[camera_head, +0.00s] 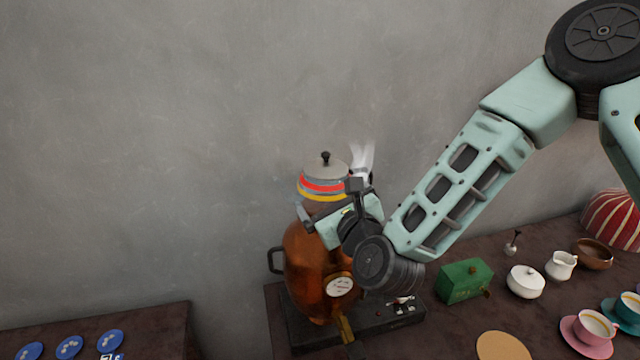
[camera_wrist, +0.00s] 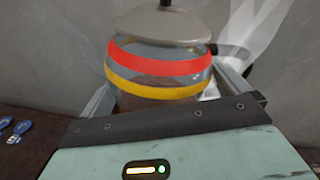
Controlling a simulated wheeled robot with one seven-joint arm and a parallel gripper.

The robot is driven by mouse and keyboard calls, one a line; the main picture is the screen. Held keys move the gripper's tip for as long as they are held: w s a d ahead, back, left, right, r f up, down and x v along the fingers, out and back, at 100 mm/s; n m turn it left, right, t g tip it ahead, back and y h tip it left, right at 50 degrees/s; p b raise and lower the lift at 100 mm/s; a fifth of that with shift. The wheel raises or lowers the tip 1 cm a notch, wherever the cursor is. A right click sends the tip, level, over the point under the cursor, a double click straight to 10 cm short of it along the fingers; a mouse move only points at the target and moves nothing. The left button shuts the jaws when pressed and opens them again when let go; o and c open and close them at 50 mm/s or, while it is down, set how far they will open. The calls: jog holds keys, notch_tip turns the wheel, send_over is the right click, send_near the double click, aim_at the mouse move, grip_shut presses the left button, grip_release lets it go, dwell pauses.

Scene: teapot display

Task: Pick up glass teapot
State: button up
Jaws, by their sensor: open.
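The glass teapot (camera_head: 322,184) has a red band, a yellow band and a grey lid with a dark knob. It stands upright on top of a brown samovar (camera_head: 305,262). My gripper (camera_head: 330,201) is open at the level of the teapot's lower part. In the wrist view one finger shows at its left and one at its right. Its lower part is hidden behind my gripper, so I cannot tell whether the fingers touch it.
The samovar stands on a dark tray (camera_head: 408,318) on a brown table. To the right are a green box (camera_head: 464,281), a white sugar bowl (camera_head: 525,281), a creamer (camera_head: 561,265) and cups. A grey wall is close behind. A separate table (camera_head: 150,325) with blue items is at left.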

jog(key=c, duration=0.9)
